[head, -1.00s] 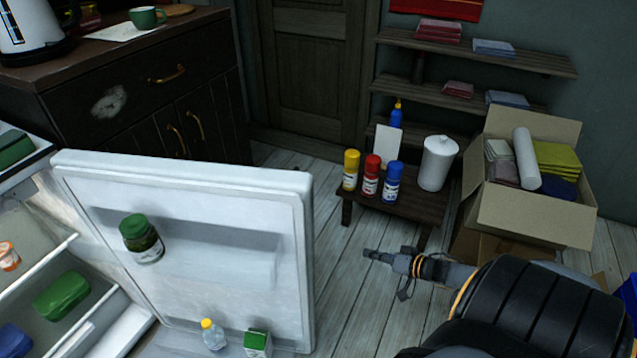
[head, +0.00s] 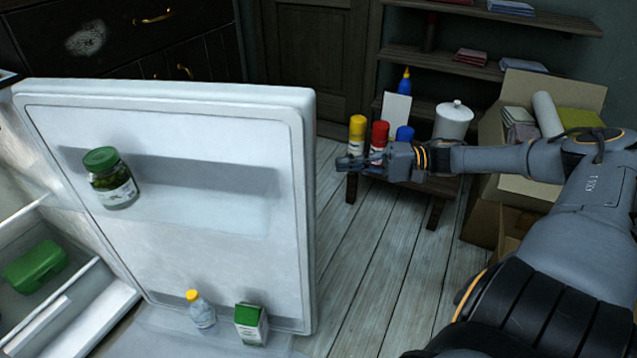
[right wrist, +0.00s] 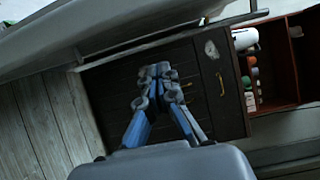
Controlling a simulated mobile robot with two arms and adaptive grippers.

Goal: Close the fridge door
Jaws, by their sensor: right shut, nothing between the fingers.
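The white fridge door (head: 255,110) stands wide open in the head view, its inner side with shelves facing me. A jar with a green lid (head: 110,178) sits on its upper shelf; a bottle with a yellow cap (head: 201,312) and a green-and-white carton (head: 250,324) stand low down. The open fridge (head: 95,300) is at the left edge. My right gripper (head: 345,163) is shut and empty, to the right of the door's free edge and apart from it in the picture. It also shows shut in the right wrist view (right wrist: 156,72). My left gripper is out of view.
A low wooden table (head: 437,187) with spray cans and a white canister (head: 453,121) stands behind my right gripper. A cardboard box (head: 530,190) is to its right. Dark cabinets (head: 125,40) stand behind the door. Bare floor (head: 365,260) lies right of the door.

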